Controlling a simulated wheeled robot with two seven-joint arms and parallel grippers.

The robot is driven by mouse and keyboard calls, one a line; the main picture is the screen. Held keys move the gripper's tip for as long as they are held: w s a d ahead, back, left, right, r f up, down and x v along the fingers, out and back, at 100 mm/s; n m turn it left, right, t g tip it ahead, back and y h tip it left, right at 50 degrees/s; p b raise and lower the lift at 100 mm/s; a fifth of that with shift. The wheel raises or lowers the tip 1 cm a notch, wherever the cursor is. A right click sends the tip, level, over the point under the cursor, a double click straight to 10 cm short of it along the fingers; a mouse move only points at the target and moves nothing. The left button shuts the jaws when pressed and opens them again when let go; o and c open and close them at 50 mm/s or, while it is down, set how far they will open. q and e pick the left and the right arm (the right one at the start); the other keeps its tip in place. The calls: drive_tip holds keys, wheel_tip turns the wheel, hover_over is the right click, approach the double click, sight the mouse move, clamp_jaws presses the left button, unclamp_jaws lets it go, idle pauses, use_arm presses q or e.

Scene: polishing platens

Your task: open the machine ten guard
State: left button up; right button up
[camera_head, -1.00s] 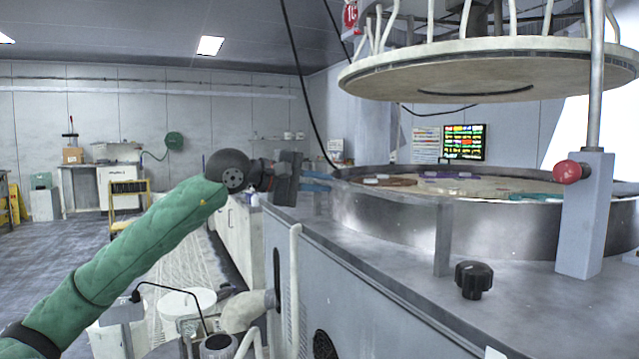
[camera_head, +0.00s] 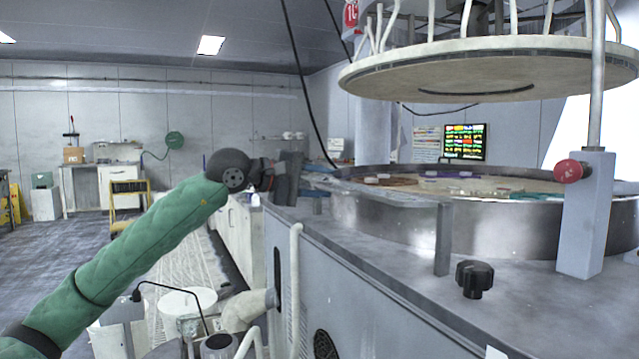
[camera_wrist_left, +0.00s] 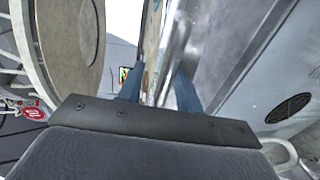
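Machine ten is the grey polishing machine with a round metal tub (camera_head: 490,232) on the right; a red number sign (camera_head: 350,16) hangs above it. A flat grey guard bar (camera_head: 395,197) runs along the near side of the tub to a short post (camera_head: 443,240). My left gripper (camera_head: 313,182) is at the bar's far left end. In the left wrist view its two blue fingers (camera_wrist_left: 158,90) stand apart, with a shiny metal strip (camera_wrist_left: 172,55) between them. Whether they press on it is unclear. My right gripper is not in view.
A large round upper plate (camera_head: 490,65) hangs above the tub. A post with a red knob (camera_head: 568,171) and a black knob (camera_head: 474,278) stand on the machine top. Stools and pipes (camera_head: 190,305) are low at left.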

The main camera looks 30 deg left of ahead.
use_arm(q)
drive_tip(key=shift+a, duration=0.1)
drive_tip(key=v, duration=0.7)
drive_tip(key=shift+s+a, duration=0.15)
drive_tip(key=shift+s, duration=0.1)
